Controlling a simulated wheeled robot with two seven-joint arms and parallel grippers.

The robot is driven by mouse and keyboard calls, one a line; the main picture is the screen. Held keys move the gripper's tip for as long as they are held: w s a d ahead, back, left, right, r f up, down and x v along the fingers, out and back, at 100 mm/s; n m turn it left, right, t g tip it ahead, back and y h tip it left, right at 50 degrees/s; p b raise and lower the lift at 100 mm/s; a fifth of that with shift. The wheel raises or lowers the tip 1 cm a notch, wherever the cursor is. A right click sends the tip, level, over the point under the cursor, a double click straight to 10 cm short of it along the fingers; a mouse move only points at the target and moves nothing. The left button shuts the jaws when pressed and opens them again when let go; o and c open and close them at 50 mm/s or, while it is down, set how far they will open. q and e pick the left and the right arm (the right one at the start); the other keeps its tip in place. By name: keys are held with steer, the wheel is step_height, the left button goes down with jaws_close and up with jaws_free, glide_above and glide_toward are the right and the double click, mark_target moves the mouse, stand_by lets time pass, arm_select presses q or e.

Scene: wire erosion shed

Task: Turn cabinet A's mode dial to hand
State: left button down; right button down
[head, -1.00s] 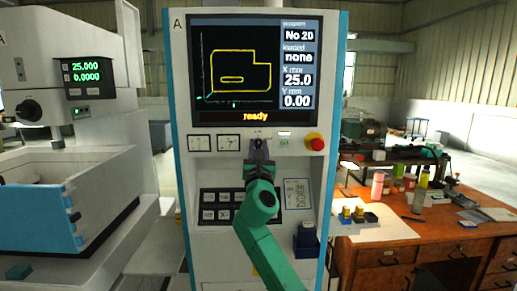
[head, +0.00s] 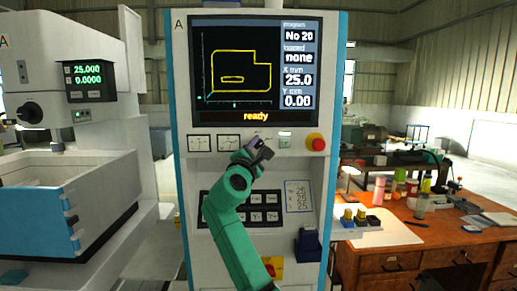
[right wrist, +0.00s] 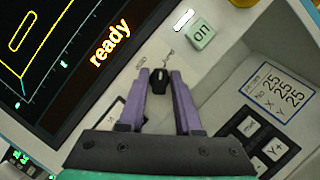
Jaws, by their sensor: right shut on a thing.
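Cabinet A (head: 305,172) stands upright in the middle of the head view, with its screen (head: 255,75) reading "ready". The mode dial (right wrist: 160,82) is a small black knob on the panel below the screen. It shows between the purple fingers in the right wrist view. My right gripper (right wrist: 160,76) is shut on it; in the head view this gripper (head: 262,148) covers the dial. The small label by the dial is too blurred to read, so I cannot tell its setting. My left gripper is not in view.
Near the dial are a pale green "on" button (right wrist: 201,31) and a red button (head: 316,143). Two gauges (head: 213,143) sit to its left, a keypad (head: 262,214) below. Another machine (head: 65,120) stands at left, a cluttered wooden desk (head: 400,255) at right.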

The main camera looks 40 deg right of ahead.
steer(key=shift+m+g, duration=0.6)
steer(key=shift+m, duration=1.2)
steer(key=c, duration=0.8)
jaws_free()
steer(key=shift+w, duration=0.1)
steer(key=shift+a, duration=0.1)
steer(key=shift+s+a+f, duration=0.15)
steer(key=shift+s+a, duration=0.05)
steer(key=shift+a, duration=0.05)
steer(key=b+v, duration=0.1)
steer(key=v, duration=0.3)
steer(key=b+v, duration=0.2)
steer(key=v, duration=0.3)
steer(key=b+v, duration=0.2)
steer(key=v, duration=0.2)
steer(key=shift+s+a+r, duration=0.25)
steer(key=shift+a+r, duration=0.1)
steer(key=shift+a, duration=0.05)
